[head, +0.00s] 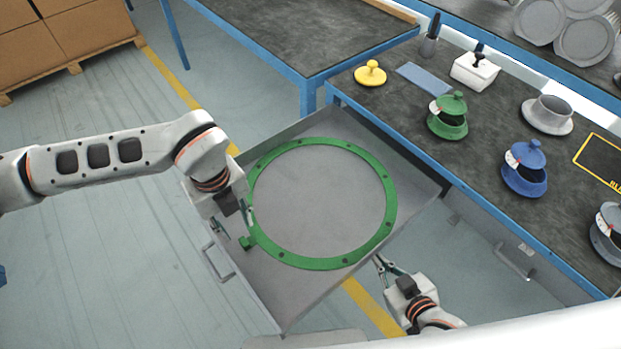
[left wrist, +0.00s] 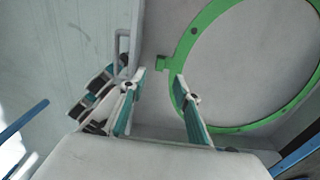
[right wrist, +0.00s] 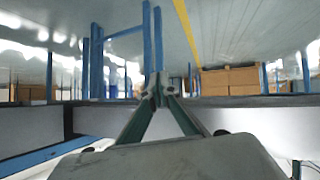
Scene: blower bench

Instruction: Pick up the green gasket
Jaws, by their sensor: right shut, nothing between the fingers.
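The green gasket (head: 318,263) is a large flat ring with bolt holes, lying in a grey open drawer (head: 285,298). A small green tab (head: 247,242) sticks out from its lower left edge. My left gripper (head: 247,222) is over the gasket's left edge, near the tab. In the left wrist view, its two fingers (left wrist: 158,78) are apart with nothing held, and the tab (left wrist: 163,63) shows between and beyond their tips; the ring (left wrist: 182,55) curves off to the right. My right gripper (head: 380,264) is shut and empty by the drawer's lower right edge; its fingertips (right wrist: 160,88) meet.
The bench (head: 470,170) at the right carries a green flanged part (head: 449,120), a blue one (head: 525,170), a grey one (head: 548,113), a yellow knobbed part (head: 370,74) and a white box (head: 476,70). Cardboard boxes (head: 70,40) stand back left. Floor at left is clear.

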